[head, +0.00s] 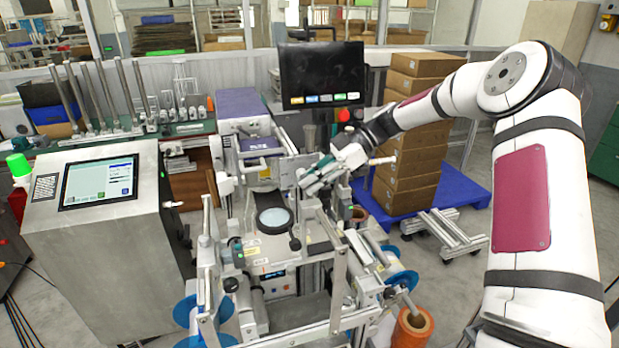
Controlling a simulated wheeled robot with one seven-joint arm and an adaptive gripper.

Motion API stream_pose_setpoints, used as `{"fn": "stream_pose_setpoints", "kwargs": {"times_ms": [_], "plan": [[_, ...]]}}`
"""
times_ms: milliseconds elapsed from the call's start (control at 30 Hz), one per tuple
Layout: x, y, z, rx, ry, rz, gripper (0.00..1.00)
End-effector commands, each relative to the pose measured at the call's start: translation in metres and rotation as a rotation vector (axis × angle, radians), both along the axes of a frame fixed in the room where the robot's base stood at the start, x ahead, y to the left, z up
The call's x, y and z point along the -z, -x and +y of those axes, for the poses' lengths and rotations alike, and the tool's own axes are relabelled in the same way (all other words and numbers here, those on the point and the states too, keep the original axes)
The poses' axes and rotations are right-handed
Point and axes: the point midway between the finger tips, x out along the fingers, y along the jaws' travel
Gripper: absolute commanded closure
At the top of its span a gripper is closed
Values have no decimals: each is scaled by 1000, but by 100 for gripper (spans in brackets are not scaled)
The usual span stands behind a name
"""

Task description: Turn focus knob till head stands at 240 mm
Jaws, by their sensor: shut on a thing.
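My gripper (308,180) reaches in from the right to the upright middle part of the machine (290,168). Its fingers are closed at the front of this part, on a small thing that they mostly cover. It appears to be the focus knob, but its shape and marks cannot be made out. Below and left of the fingers, a round glass plate with a dark rim (273,219) lies on the machine's bed. No millimetre scale can be read, so the height of the head cannot be told.
A black monitor (321,74) and a red button (344,115) stand behind the gripper. A steel console with a screen (100,182) is at left. Metal bars (339,268) and an orange roll (411,326) are in front. Stacked cartons (408,185) stand at back right.

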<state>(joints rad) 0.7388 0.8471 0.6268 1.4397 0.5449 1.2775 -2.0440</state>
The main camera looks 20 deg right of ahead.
Motion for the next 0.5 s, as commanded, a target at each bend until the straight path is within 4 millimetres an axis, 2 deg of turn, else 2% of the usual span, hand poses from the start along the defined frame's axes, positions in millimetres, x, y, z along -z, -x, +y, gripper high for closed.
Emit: {"fn": "stream_pose_setpoints", "kwargs": {"times_ms": [33, 500], "plan": [[9, 7, -3, -11, -45, 22, 100], [16, 7, -5, -11, -492, 20, 100]]}}
